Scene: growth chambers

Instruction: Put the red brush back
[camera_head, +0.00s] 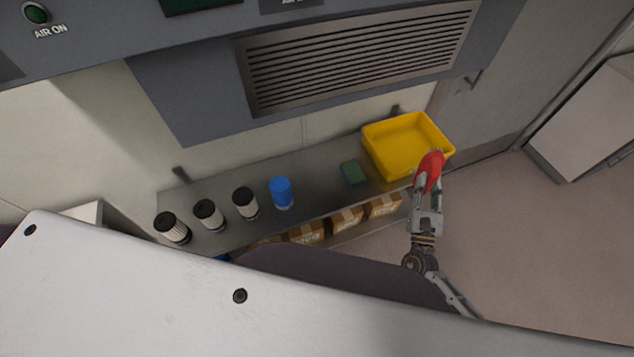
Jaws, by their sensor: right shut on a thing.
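The red brush (431,166) is held in my right gripper (425,186), which is shut on it. The brush overlaps the front right rim of a yellow bin (377,150) in the picture. I cannot tell whether it touches the bin or hangs above it. The bin stands at the right end of a grey shelf (310,175), and its visible inside looks empty. The lower part of the brush is hidden by the gripper. My left gripper is not in view.
On the shelf stand a blue cylinder (281,192), several white cylinders with black tops (208,213) and a green block (352,174). Cardboard boxes (346,219) sit below the shelf's front edge. A vented grey panel (360,58) overhangs the back. Floor at the right is clear.

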